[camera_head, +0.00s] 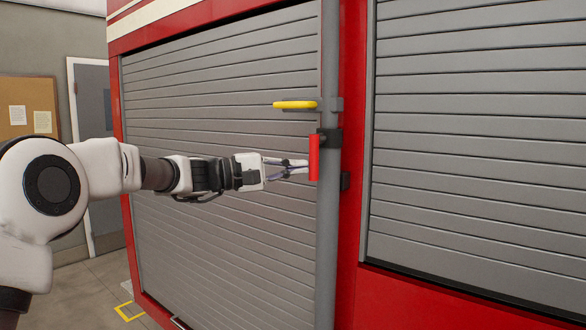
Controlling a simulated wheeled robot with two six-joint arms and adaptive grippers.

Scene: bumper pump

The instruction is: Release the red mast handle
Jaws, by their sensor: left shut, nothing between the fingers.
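The red mast handle (314,158) is a short upright red bar. A dark bracket joins it to the grey vertical mast (328,240). My left gripper (300,168) reaches in from the left, with its fingertips right at the handle's left side. Its fingers are shut with nothing held between them. The fingertips' far ends are close to or partly behind the handle, and I cannot tell whether they touch it. My right gripper is not in view.
A yellow handle (295,105) sticks out left from the mast above the red one. Grey roller shutters (230,75) in a red frame (352,220) stand close behind. A door (92,110) and a notice board (28,105) are at far left. Some floor is clear at lower left.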

